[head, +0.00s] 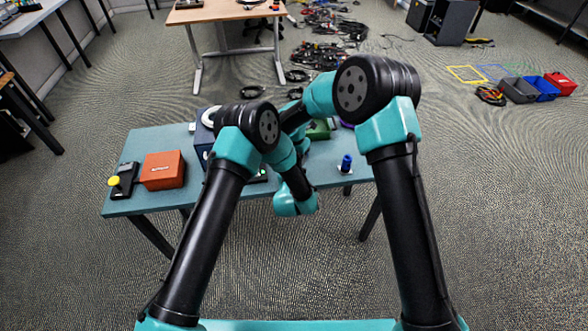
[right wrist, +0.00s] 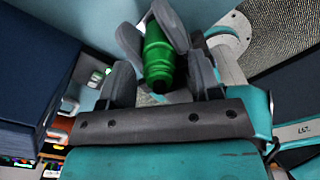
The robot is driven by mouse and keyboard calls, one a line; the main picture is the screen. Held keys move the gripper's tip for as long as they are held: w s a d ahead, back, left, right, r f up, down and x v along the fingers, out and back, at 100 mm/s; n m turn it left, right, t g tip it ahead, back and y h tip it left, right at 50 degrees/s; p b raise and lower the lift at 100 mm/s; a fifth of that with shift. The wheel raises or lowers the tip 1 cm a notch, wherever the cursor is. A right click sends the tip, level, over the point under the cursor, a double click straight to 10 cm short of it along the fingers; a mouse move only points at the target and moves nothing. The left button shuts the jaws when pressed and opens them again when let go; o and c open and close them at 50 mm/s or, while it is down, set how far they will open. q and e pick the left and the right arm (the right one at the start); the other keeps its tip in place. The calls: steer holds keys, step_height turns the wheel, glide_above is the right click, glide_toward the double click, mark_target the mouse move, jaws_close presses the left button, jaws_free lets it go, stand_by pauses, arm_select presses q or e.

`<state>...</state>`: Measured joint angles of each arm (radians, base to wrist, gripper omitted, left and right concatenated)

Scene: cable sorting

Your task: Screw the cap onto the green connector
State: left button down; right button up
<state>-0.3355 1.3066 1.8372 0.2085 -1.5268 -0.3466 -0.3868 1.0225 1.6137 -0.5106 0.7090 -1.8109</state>
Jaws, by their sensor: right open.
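The green connector (right wrist: 158,58) is in the right wrist view, raised between dark gripper fingers. The upper pair of fingers (right wrist: 150,32), apparently my left gripper's, closes on its sides. My right gripper (right wrist: 163,82) is open, its fingers on either side of the connector's lower end and apart from it. In the head view my arms cross over the table and hide both grippers and the connector. A small blue cylinder (head: 346,162) stands upright on the table at the right; it may be the cap, but I cannot tell for sure.
On the blue-green table (head: 128,203) stand an orange-red box (head: 163,170) and a black device (head: 122,181) with a yellow knob at the left. A green object (head: 318,129) is partly hidden behind my arms. A dark blue box (right wrist: 35,65) is close at left in the wrist view.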

steer(key=shift+r, duration=2.25)
steer(key=shift+c, duration=0.5)
steer(key=shift+r+n, duration=1.7)
steer(key=shift+r, duration=0.05)
steer(key=shift+f, duration=4.05)
